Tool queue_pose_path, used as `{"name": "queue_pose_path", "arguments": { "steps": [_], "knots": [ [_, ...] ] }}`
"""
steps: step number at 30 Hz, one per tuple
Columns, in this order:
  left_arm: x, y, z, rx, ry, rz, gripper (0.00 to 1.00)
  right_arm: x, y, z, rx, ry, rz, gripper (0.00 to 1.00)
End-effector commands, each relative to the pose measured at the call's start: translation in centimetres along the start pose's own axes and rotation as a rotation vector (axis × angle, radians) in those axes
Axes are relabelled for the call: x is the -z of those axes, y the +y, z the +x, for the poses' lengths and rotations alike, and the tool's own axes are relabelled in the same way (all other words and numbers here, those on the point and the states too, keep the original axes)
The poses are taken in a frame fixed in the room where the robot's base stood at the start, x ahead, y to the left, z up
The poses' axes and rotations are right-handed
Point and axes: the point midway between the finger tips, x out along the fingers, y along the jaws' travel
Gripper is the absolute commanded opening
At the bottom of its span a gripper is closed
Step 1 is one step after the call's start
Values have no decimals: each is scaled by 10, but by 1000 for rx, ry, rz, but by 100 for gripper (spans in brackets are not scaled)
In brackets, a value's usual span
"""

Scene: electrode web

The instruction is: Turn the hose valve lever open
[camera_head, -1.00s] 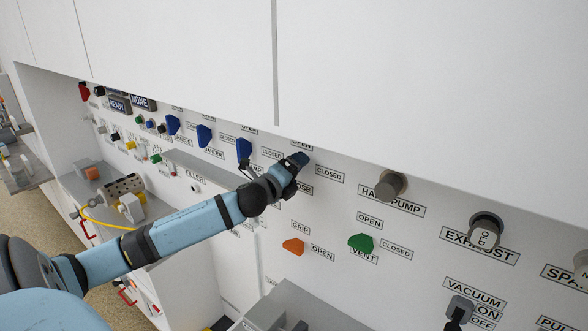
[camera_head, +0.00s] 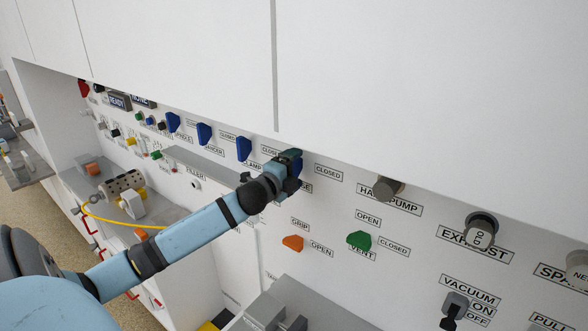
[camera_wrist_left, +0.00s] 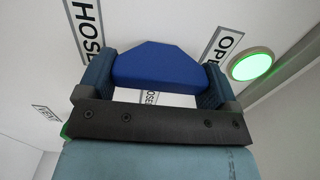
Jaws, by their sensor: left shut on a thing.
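The hose valve lever (camera_wrist_left: 160,67) is a blue, blunt-cornered handle on the white panel. In the left wrist view it lies between the two fingers of my left gripper (camera_wrist_left: 155,84), which is shut on it. A HOSE label (camera_wrist_left: 89,25) is at upper left and an OPEN label (camera_wrist_left: 222,48) is at right. In the head view my left gripper (camera_head: 290,163) is at the panel and covers most of the lever. A CLOSED label (camera_head: 328,172) sits just right of it. My right gripper is not in view.
A round green lamp (camera_wrist_left: 252,64) glows near the OPEN label. Another blue lever (camera_head: 244,148) is close on the left. An orange lever (camera_head: 293,243) and a green vent lever (camera_head: 359,240) are below. The hand pump knob (camera_head: 388,188) is to the right. A white cabinet (camera_head: 420,80) overhangs the panel.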

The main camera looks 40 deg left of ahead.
Motion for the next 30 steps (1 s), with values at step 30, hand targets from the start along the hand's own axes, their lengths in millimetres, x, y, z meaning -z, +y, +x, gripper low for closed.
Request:
{"name": "queue_pose_path", "arguments": {
  "steps": [30],
  "knots": [
    [0,4,-58,-3,1,1,100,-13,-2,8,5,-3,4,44]
  ]
}}
